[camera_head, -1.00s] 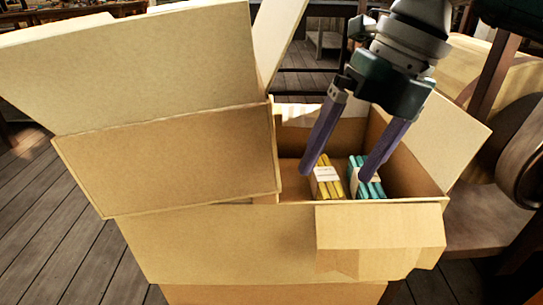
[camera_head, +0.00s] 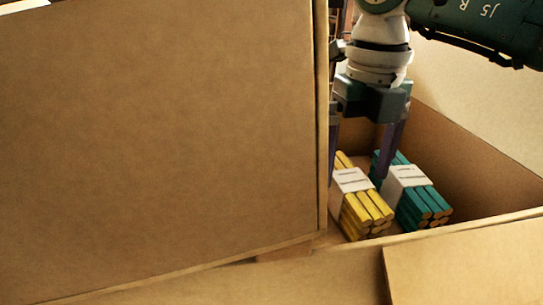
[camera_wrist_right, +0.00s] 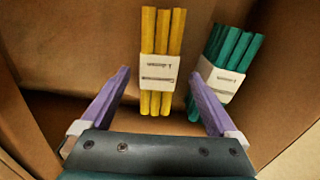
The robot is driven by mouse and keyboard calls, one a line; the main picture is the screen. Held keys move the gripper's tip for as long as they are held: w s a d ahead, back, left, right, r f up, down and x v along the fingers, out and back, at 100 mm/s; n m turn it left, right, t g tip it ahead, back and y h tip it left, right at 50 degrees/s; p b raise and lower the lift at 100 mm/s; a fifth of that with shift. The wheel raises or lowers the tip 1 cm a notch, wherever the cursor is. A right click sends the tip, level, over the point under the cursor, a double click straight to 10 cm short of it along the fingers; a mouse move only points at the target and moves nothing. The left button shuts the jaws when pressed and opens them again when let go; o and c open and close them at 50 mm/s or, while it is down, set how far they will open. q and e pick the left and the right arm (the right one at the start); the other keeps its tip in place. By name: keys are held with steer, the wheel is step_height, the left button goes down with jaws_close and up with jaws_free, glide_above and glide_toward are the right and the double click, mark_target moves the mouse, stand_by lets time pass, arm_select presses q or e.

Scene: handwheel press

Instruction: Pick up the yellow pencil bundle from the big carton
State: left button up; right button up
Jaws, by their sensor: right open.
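The yellow pencil bundle (camera_head: 361,201), wrapped in a white paper band, lies on the floor of the big carton (camera_head: 460,160). In the right wrist view the yellow bundle (camera_wrist_right: 160,65) shows ahead of and between my two purple fingers, with its pencils running away from the gripper. My right gripper (camera_wrist_right: 158,95) is open and empty, inside the carton. My left gripper is not in view.
A teal pencil bundle (camera_head: 414,194) with a white band lies close to the right of the yellow one; it also shows in the right wrist view (camera_wrist_right: 228,60). A large raised flap (camera_head: 170,140) blocks the left of the head view. Carton walls stand close around.

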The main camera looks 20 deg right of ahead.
mark_target(352, 179)
step_height(352, 179, down, 4)
steer(key=shift+a+f+b, duration=0.1)
steer(key=shift+f+b, duration=0.15)
steer(key=shift+b, duration=0.75)
steer(key=shift+r, duration=0.1)
steer(key=shift+c, duration=0.2)
steer(key=shift+c, duration=0.7)
jaws_close()
